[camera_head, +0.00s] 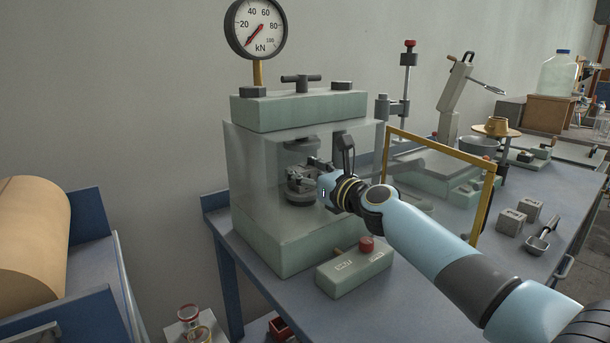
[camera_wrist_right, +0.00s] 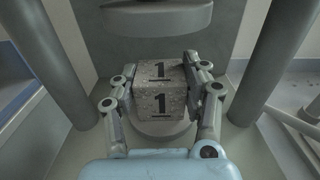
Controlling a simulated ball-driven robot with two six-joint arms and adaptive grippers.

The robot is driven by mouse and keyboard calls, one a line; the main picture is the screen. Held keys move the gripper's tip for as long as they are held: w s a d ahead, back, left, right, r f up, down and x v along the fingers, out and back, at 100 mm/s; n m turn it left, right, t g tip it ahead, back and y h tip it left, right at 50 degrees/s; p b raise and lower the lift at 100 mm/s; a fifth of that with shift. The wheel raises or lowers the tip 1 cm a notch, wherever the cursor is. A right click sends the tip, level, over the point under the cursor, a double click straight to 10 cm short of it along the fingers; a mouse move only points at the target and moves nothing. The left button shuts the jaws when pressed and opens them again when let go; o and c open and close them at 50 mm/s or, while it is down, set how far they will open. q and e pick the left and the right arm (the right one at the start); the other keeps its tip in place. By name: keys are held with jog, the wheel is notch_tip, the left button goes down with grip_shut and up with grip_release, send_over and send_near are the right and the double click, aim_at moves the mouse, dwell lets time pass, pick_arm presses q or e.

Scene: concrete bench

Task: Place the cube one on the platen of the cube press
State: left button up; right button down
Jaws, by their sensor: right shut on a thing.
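Cube one (camera_wrist_right: 160,92), a grey speckled concrete cube marked "1", is between the fingers of my right gripper (camera_wrist_right: 163,100), which is shut on it. In the wrist view the cube is upright over the round lower platen (camera_wrist_right: 163,133); I cannot tell whether it touches it. The upper platen (camera_wrist_right: 157,16) is above with a clear gap. In the head view my right gripper (camera_head: 306,175) reaches inside the green cube press (camera_head: 300,108), between its platens, and mostly hides the cube. My left gripper is not in view.
A clear guard with a yellow frame (camera_head: 484,205) stands open right of the press, beside my right arm. A control box (camera_head: 352,272) with a red button sits in front. Press columns (camera_wrist_right: 63,65) flank the gripper. Two other cubes (camera_head: 510,222) and a scoop (camera_head: 542,238) lie at right.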

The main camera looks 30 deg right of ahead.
jog(key=c, duration=0.6)
grip_release()
jog(key=shift+f, duration=0.1)
jog(key=shift+c, duration=0.2)
jog(key=shift+r, duration=0.25)
jog(key=s+d+p, duration=0.1)
jog(key=s, duration=1.1)
jog(key=shift+d+p, duration=0.3)
jog(key=shift+f, duration=0.15)
